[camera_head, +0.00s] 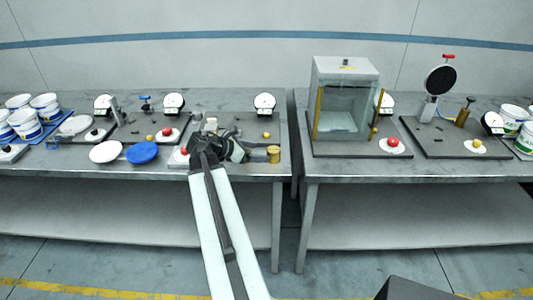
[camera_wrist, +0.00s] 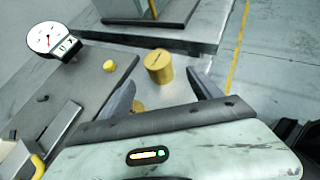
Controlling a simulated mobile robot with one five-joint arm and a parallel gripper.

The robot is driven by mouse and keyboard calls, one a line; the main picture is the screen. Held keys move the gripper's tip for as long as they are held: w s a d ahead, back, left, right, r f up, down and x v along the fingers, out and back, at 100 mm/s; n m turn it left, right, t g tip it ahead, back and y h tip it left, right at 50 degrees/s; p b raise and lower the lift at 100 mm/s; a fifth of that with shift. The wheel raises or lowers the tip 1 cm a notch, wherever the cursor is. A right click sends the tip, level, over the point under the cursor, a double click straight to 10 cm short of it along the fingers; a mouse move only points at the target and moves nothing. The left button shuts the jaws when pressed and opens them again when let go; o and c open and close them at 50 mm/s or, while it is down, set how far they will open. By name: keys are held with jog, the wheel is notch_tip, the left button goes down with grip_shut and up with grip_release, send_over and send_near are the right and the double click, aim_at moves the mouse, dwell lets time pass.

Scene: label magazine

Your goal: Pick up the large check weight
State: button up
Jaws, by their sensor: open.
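The large check weight is a brass cylinder (camera_head: 273,153) standing upright near the front right corner of the left table. In the wrist view the brass cylinder (camera_wrist: 158,66) stands a little beyond my fingertips, roughly centred between them, with a dark mark on its top. My gripper (camera_head: 243,150) is low over the table, to the left of the weight, open and empty. In the wrist view my gripper (camera_wrist: 160,78) shows both fingers apart. A smaller brass-coloured piece (camera_wrist: 137,106) is partly hidden by the left finger.
A yellow knob (camera_head: 267,134) and a dial gauge (camera_head: 265,104) are behind the weight. A narrow gap separates the right table, which carries a glass-fronted cabinet (camera_head: 345,100). A blue disc (camera_head: 142,152) and a white disc (camera_head: 106,152) lie to the left.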

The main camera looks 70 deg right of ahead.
aim_at(268, 154)
jog(key=shift+s+d+f, duration=0.1)
jog(key=shift+d+f, duration=0.3)
jog(key=shift+d, duration=0.1)
jog(key=shift+b+x, duration=0.65)
jog(key=shift+x, duration=0.75)
jog(key=b+x, duration=0.2)
jog(key=x, duration=0.2)
jog(key=shift+s+d+f+b, duration=0.1)
jog(key=shift+s+f+b, duration=0.1)
jog(key=shift+f+b, duration=0.1)
jog(key=shift+s+d, duration=0.2)
jog(key=shift+d, duration=0.05)
jog(key=shift+r, duration=0.1)
grip_shut()
